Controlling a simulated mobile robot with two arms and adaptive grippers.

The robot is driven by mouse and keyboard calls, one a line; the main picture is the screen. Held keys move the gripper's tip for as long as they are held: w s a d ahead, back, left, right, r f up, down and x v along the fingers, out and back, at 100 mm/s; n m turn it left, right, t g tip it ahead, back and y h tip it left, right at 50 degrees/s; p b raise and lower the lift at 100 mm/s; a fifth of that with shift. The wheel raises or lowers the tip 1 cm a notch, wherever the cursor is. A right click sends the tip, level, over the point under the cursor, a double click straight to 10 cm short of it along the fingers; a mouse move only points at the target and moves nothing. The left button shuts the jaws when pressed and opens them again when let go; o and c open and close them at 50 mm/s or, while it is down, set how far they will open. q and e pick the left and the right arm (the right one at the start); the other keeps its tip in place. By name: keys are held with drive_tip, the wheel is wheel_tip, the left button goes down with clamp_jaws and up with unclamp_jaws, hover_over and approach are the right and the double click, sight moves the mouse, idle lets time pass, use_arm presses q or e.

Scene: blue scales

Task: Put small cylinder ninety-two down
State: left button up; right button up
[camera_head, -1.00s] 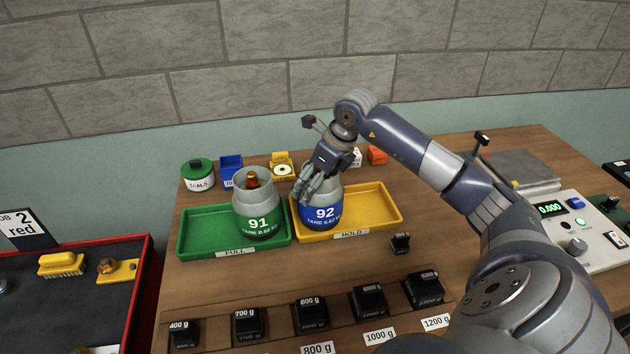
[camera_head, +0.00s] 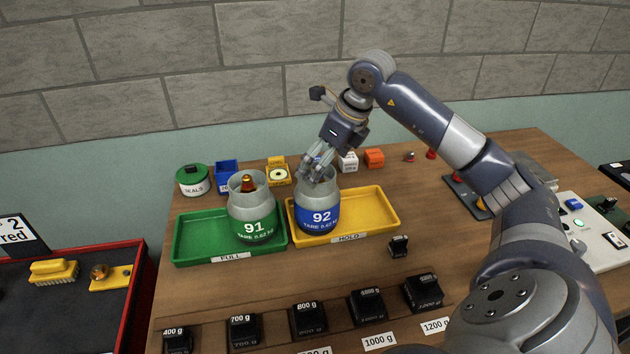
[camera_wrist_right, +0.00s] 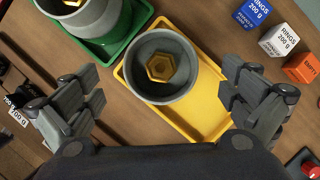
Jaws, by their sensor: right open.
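Small cylinder ninety-two (camera_head: 317,213), grey with a blue label, stands upright in the left part of the yellow HOLD tray (camera_head: 374,209). In the right wrist view cylinder ninety-two (camera_wrist_right: 187,54) shows from above, with a brass hexagonal fitting inside its collar. My right gripper (camera_head: 317,166) is just above the cylinder's top. In the wrist view its fingers (camera_wrist_right: 163,102) are spread wide, apart from the collar, with nothing between them. My left gripper is not in view.
Cylinder ninety-one (camera_head: 252,211) stands close by in the green FULL tray (camera_head: 197,235). Ring boxes (camera_head: 347,162) stand behind the yellow tray, and a small black weight (camera_head: 398,246) in front. Several black weights (camera_head: 308,319) line the table's front. The yellow tray's right part is empty.

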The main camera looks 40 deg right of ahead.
drive_tip(key=v, duration=0.4)
drive_tip(key=shift+f, duration=0.1)
idle(0.5)
